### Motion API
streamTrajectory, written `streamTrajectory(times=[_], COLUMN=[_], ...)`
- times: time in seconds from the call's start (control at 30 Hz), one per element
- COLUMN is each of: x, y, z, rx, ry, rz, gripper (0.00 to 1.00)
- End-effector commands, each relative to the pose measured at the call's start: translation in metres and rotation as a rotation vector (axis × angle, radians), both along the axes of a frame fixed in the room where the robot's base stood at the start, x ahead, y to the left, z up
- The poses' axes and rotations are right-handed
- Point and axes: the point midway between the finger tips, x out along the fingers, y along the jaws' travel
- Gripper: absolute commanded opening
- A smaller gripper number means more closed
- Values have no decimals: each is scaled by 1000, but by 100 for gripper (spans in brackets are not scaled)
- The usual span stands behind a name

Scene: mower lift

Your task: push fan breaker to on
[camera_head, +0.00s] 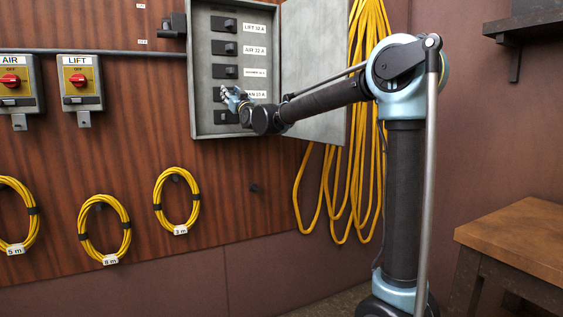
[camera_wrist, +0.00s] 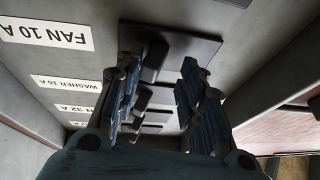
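The fan breaker (camera_wrist: 183,48) is a black switch with a dark lever on a flat plate, beside the white "FAN 10 A" label (camera_wrist: 45,33) in the wrist view. My gripper (camera_wrist: 160,68) is open, its two fingers apart and seemingly empty. The fan breaker's lever shows between the fingertips, nearer the left finger; I cannot tell whether they touch. In the head view my gripper (camera_head: 229,95) is at the lower part of the grey breaker box (camera_head: 203,128), covering most of the fan breaker. Its on or off state cannot be read.
The lift (camera_head: 224,25), air (camera_head: 224,48) and washer (camera_head: 225,72) breakers sit above in the same column. Another black breaker (camera_head: 224,117) is below. The box's open door (camera_head: 318,50) stands right, close to my arm. Yellow cables (camera_head: 350,190) hang beyond it.

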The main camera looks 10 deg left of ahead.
Motion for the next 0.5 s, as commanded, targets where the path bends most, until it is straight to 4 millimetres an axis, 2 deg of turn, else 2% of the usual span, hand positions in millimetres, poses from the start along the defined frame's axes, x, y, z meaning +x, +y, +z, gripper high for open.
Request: streamTrajectory(times=[0.43, 0.5], x=[-5, -14], y=[7, 1], z=[-3, -7], rx=[-6, -7], ry=[11, 10], rz=[-101, -105], gripper=[35, 35])
